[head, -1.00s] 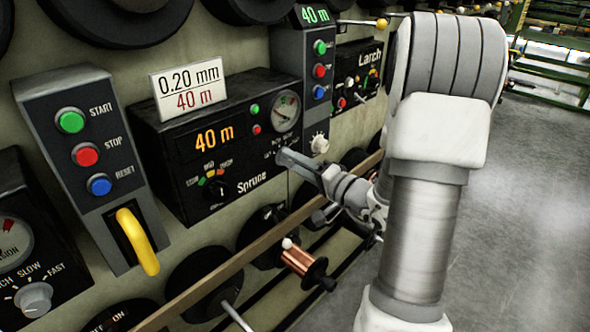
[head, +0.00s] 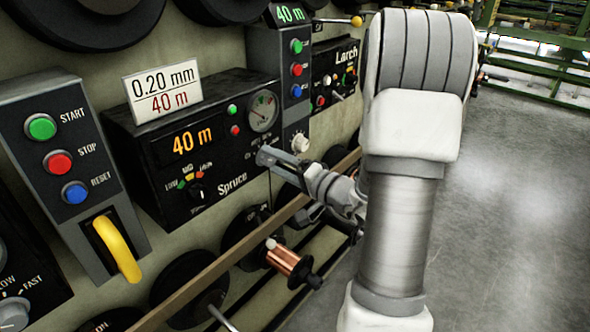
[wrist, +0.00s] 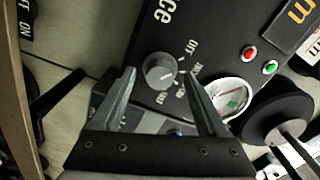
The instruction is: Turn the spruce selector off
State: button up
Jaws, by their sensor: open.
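The Spruce panel (head: 165,185) is a black box with an orange 40 m display. My gripper (head: 266,158) is open and empty in front of the panel's lower right. In the wrist view the fingertips of my gripper (wrist: 158,84) appear on either side of the knob, with no visible contact.
A black knob (head: 196,192) with coloured marks sits on the same panel. Red and green buttons (wrist: 260,60) and a gauge (wrist: 230,98) are near the pale knob. A wooden rail (head: 230,254) and copper spool (head: 283,258) lie below. Open floor is at the right.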

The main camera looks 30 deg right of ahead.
jog(key=p+v, duration=0.2)
jog(key=v, duration=1.5)
